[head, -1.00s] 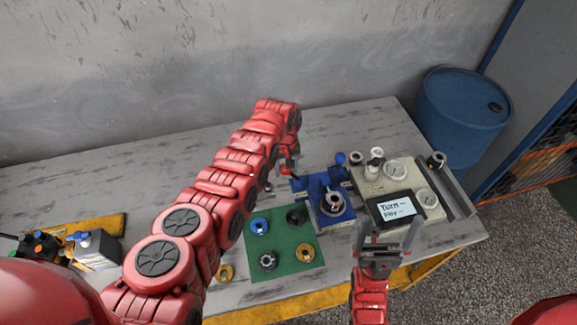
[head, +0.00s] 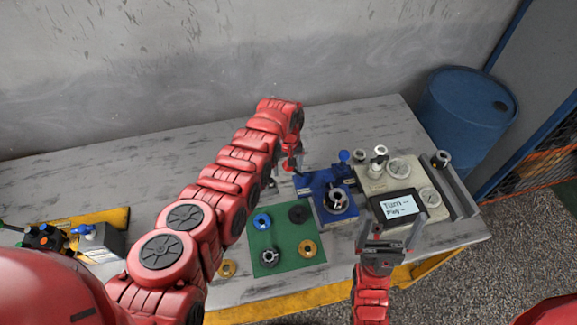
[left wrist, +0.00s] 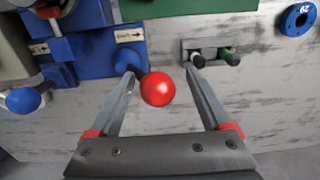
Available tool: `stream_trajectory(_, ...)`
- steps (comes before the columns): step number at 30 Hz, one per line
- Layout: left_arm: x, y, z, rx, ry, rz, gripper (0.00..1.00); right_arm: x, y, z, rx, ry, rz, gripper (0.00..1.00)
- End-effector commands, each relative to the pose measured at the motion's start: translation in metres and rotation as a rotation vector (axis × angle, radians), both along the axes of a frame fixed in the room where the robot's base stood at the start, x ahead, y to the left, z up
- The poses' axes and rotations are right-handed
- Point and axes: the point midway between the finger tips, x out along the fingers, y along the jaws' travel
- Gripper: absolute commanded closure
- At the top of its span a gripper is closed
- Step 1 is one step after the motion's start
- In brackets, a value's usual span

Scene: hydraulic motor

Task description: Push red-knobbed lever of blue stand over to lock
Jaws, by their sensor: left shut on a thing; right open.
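The blue stand (head: 322,208) is right of the table's middle and holds a metal ring-shaped part (head: 337,200). In the left wrist view the stand's blue body (left wrist: 85,16) is at the upper left, with arrow labels. The lever's red knob (left wrist: 157,88) is between my left fingers, close to the left one. In the head view my left arm partly hides this gripper (head: 290,163). My right gripper (head: 393,228) is open and empty, in front of the display.
A green mat (head: 287,238) with several rings lies left of the stand. A second lever with a blue knob (head: 344,156) stands behind. A beige gauge unit (head: 372,184) with a display (head: 397,205) is at the right. The table's back left is clear.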

Motion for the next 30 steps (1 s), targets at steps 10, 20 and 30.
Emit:
stream_trajectory(10, 0.002, 0.002, 0.023, 0.002, -0.005, 0.003, 0.28, 0.0, 0.0, 0.019, 0.0, 0.0, 0.0, 0.0)
stream_trajectory(20, 0.003, 0.0, 0.052, -0.001, -0.007, 0.001, 0.28, 0.0, 0.0, 0.044, 0.0, 0.0, 0.0, 0.0)
stream_trajectory(30, 0.003, 0.0, 0.063, -0.001, -0.009, 0.001, 0.28, 0.0, 0.0, 0.051, 0.0, 0.0, 0.0, 0.0)
